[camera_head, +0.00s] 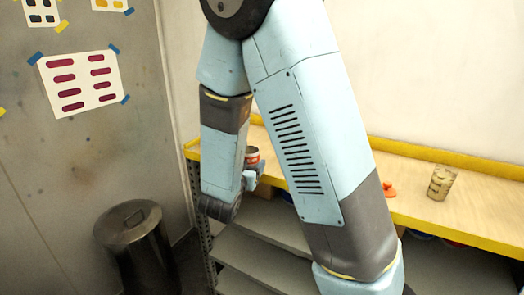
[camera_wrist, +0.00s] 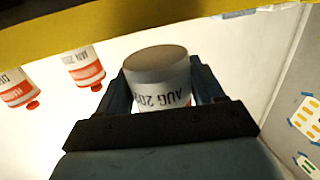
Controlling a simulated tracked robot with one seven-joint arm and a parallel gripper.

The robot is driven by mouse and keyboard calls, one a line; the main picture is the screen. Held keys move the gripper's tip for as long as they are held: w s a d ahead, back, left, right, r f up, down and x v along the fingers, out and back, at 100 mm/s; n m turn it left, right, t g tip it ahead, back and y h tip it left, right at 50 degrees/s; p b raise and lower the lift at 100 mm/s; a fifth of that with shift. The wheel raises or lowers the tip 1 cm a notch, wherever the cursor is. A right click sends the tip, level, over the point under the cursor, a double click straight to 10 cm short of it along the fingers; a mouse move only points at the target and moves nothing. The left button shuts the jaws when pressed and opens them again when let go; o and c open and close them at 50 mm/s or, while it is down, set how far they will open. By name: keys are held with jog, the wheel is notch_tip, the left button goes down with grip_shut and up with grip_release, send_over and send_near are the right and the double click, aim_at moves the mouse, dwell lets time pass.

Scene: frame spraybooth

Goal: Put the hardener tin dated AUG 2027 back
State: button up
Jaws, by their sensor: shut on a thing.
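My gripper (camera_wrist: 160,95) is shut on a hardener tin (camera_wrist: 160,90), one finger on each side of it. The tin is white with a plain grey end. Its label reads AUG 202, upside down in the wrist view; the last digit is hidden or unclear. In the head view the tin (camera_head: 252,154) shows small, with a red band, at my gripper (camera_head: 252,174) near the bench's left end, partly behind my arm. In the wrist view a gap shows between the tin and the yellow edge.
The wrist view shows two other white-and-red tins, one labelled JAN (camera_wrist: 86,68) and one partly cut off (camera_wrist: 15,88). The yellow-edged bench (camera_head: 420,212) holds a speckled cup (camera_head: 441,182) and an orange-red item (camera_head: 389,190). A metal bin (camera_head: 135,235) stands at left.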

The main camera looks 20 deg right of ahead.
aim_at(263, 156)
jog(key=x, duration=1.1)
jog(key=shift+d+r, duration=0.1)
jog(key=shift+r, duration=0.25)
jog(key=w, duration=0.1)
jog(key=w+d+f, duration=0.1)
jog(key=shift+w+d+f, duration=0.2)
jog(key=shift+w+d, duration=0.1)
jog(key=shift+f, duration=0.1)
jog(key=o, duration=1.2)
jog(key=shift+c, duration=0.2)
